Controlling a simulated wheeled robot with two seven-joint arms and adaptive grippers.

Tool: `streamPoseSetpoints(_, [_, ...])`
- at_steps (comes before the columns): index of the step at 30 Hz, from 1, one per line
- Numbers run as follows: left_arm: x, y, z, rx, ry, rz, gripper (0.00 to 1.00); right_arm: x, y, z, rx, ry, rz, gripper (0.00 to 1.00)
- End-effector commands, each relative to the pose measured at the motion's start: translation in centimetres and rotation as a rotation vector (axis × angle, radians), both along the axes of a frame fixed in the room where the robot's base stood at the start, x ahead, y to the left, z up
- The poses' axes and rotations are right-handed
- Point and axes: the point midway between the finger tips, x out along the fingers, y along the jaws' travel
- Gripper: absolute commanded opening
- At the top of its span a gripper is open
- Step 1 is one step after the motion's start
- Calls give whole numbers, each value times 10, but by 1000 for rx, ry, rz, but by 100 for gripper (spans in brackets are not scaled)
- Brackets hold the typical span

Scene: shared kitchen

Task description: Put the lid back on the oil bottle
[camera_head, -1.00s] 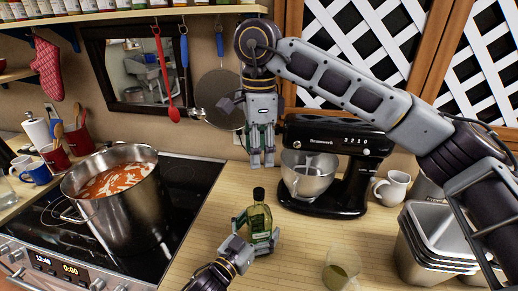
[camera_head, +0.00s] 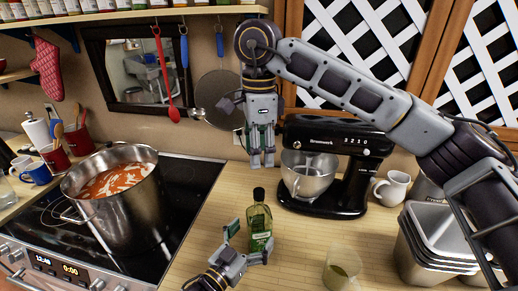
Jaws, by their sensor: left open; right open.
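The oil bottle (camera_head: 260,222) is green glass with a pale label and stands upright on the wooden counter. Its neck (camera_head: 259,194) looks dark at the top, so the lid appears to be on it. My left gripper (camera_head: 248,243) is open at the lower left of the bottle, with its fingers spread; one finger is close to the bottle's base and the other is apart to the left. My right gripper (camera_head: 262,158) hangs pointing down above and behind the bottle, clear of it and empty.
A steel pot of red soup (camera_head: 118,200) stands on the black stove (camera_head: 185,185) at left. A black stand mixer (camera_head: 335,165) is behind right. A glass with oil (camera_head: 342,270) and stacked steel pans (camera_head: 430,240) are at right. Counter around the bottle is clear.

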Motion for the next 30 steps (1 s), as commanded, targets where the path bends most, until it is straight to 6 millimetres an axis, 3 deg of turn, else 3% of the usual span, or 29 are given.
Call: streamPoseSetpoints(30, [-60, 41, -1, 0, 1, 1, 96, 0, 0, 0, 0, 0, 0, 51])
